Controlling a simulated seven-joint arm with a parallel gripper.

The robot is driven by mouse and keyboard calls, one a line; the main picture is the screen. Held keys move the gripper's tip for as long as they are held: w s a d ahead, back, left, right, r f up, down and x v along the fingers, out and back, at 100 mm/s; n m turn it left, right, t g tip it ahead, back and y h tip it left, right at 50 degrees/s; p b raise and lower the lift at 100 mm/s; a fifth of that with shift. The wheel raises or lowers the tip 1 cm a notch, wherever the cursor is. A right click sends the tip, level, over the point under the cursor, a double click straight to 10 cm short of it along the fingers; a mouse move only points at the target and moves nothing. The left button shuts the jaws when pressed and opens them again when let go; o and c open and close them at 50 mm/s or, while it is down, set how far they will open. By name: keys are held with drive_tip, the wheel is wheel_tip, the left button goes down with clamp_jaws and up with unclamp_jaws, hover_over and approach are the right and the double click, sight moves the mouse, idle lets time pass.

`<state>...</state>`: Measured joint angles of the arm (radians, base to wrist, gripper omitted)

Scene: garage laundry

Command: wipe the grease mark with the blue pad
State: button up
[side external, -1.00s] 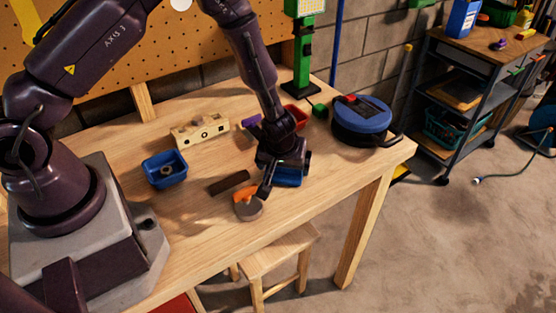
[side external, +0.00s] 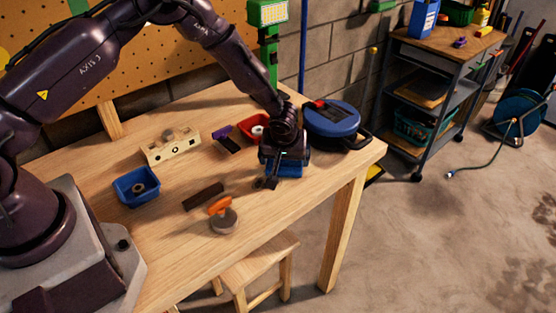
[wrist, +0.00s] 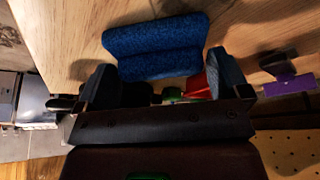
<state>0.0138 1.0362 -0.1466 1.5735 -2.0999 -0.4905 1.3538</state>
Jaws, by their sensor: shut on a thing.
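The blue pad (side external: 287,169) is held under my gripper (side external: 272,170), near the right end of the wooden workbench. In the wrist view the pad (wrist: 155,47) fills the upper middle, beyond and between the dark fingertips of my gripper (wrist: 163,80). The gripper is shut on the pad. The pad is low over or on the bench top; I cannot tell whether it touches. I cannot make out the grease mark with certainty; a darker patch (wrist: 238,12) on the wood at the top of the wrist view could be a stain or shadow.
A round orange-handled tool (side external: 222,217) and a dark bar (side external: 203,196) lie left of the gripper. A blue-topped round case (side external: 332,118) is close on the right.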

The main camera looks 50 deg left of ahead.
drive_tip(key=shift+s, duration=5.05)
wheel_tip(320, 180, up, 8)
